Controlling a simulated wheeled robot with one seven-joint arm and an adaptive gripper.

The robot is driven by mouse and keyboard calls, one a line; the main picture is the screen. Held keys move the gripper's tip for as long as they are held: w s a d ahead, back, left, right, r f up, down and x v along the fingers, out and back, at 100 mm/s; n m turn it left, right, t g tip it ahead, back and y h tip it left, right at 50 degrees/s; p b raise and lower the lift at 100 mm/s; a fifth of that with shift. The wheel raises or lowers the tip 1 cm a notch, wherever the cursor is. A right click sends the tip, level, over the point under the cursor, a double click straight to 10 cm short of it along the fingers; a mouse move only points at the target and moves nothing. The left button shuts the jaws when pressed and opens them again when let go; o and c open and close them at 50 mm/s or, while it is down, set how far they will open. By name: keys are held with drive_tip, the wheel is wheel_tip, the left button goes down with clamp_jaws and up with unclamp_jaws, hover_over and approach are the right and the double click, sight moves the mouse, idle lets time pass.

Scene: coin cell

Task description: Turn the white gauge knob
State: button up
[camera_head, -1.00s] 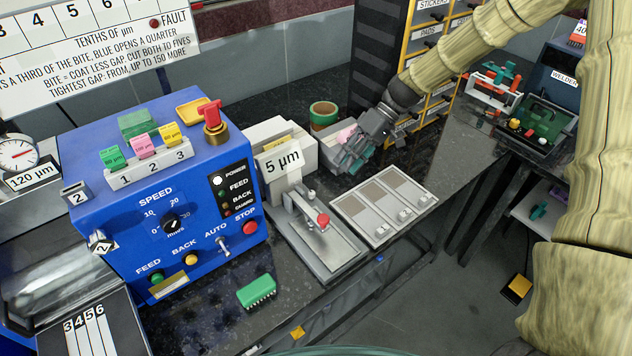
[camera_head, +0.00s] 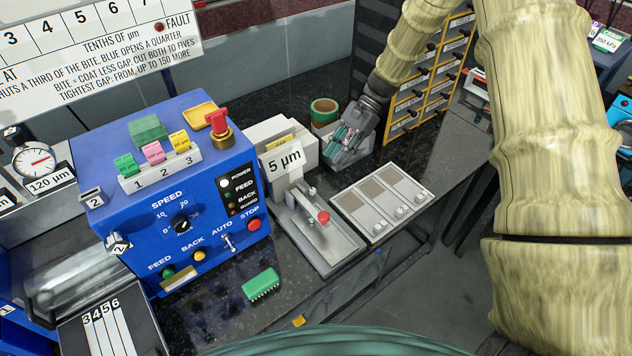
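No part is labelled as the white gauge knob. A round white dial gauge (camera_head: 35,160) stands at the far left, behind the blue machine (camera_head: 205,235), above a "120 µm" label. Two small pale blocks marked "2", an upper one (camera_head: 91,198) and a lower one (camera_head: 118,243), sit on the machine's left edge. I cannot tell whether any of these is the knob. My gripper (camera_head: 346,146) is at a grey bin behind the metal press, far to the right of the gauge. Its fingers blend with grey and teal parts there, so their opening is unclear.
A metal press (camera_head: 318,240) with a red knob and a grey three-part tray (camera_head: 382,205) stand right of the machine. A green brush-like block (camera_head: 261,284) lies in front. A yellow drawer rack (camera_head: 433,85) stands behind. The dark counter has free room near its front edge.

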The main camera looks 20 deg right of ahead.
sight(314, 188)
drive_tip(key=p+x, duration=0.2)
drive_tip(key=x, duration=0.8)
drive_tip(key=shift+s+a+f+p, duration=0.1)
drive_tip(key=shift+a+f+p, duration=0.2)
drive_tip(key=shift+p, duration=0.1)
drive_tip(key=shift+c, duration=0.2)
clamp_jaws()
